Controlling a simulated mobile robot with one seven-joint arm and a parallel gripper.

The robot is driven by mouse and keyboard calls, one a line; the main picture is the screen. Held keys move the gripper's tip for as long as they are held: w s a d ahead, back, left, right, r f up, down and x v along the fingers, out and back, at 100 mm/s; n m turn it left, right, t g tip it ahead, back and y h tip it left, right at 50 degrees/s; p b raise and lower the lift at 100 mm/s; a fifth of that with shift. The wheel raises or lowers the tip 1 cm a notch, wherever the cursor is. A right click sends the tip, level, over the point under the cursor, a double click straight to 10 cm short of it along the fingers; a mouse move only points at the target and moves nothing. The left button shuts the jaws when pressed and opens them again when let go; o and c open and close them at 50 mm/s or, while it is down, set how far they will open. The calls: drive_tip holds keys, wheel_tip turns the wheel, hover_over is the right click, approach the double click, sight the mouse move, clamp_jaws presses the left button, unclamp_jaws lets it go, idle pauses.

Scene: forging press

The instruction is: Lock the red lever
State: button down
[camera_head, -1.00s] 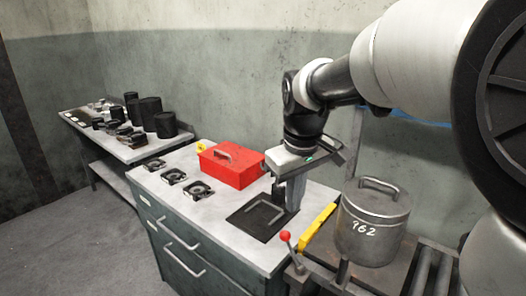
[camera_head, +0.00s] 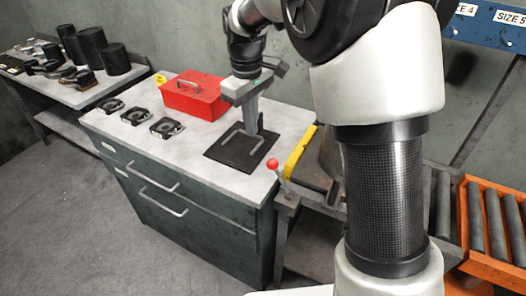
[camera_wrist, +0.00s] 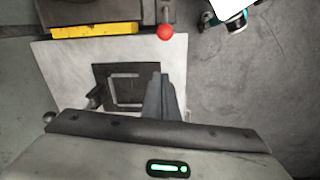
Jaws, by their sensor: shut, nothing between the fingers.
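The red lever is a thin grey rod with a red ball knob (camera_head: 272,163), standing slightly tilted at the front right corner of the grey-topped cabinet, beside the yellow bar. In the wrist view its red knob (camera_wrist: 165,31) shows at the top, with the rod running up out of the picture. My gripper (camera_head: 251,131) is shut and empty, pointing down over the black square mat with a handle-like frame on it. It is behind and to the left of the knob, clearly apart from it. In the wrist view the gripper's fingers (camera_wrist: 162,84) are together.
A red toolbox (camera_head: 195,96) stands left of my gripper on the cabinet top (camera_head: 200,135). A yellow bar (camera_head: 300,150) lies just behind the lever. Several small black fixtures sit at the left. An orange-framed roller conveyor (camera_head: 490,268) is at the right.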

drive_tip(key=s+d+f+b, duration=0.1)
drive_tip(key=s+d+f, duration=0.1)
drive_tip(key=f, duration=0.6)
drive_tip(key=shift+d+f, duration=0.35)
drive_tip(key=shift+d, duration=0.15)
drive_tip(key=shift+s, duration=0.1)
